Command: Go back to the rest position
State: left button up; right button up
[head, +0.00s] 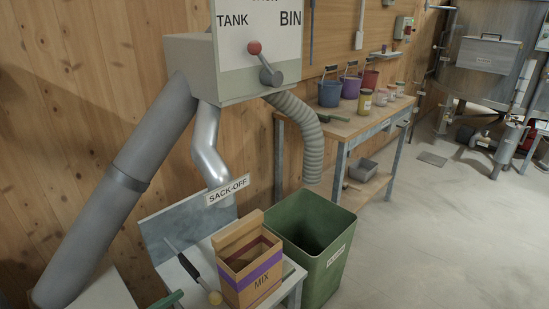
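Neither of my grippers shows in the head view, and no part of my arms is clearly visible. The diverter box (205,62) hangs on the wood wall at top centre, with a plate (290,42) marked TANK and BIN. Its red-knobbed lever (262,62) points up and slightly left, towards the TANK side. The sack's contents are hard to make out.
A green bin (327,265) stands right of the sack, under a ribbed hose (308,135). A workbench (352,127) holds buckets and jars. The floor (440,230) at right is clear.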

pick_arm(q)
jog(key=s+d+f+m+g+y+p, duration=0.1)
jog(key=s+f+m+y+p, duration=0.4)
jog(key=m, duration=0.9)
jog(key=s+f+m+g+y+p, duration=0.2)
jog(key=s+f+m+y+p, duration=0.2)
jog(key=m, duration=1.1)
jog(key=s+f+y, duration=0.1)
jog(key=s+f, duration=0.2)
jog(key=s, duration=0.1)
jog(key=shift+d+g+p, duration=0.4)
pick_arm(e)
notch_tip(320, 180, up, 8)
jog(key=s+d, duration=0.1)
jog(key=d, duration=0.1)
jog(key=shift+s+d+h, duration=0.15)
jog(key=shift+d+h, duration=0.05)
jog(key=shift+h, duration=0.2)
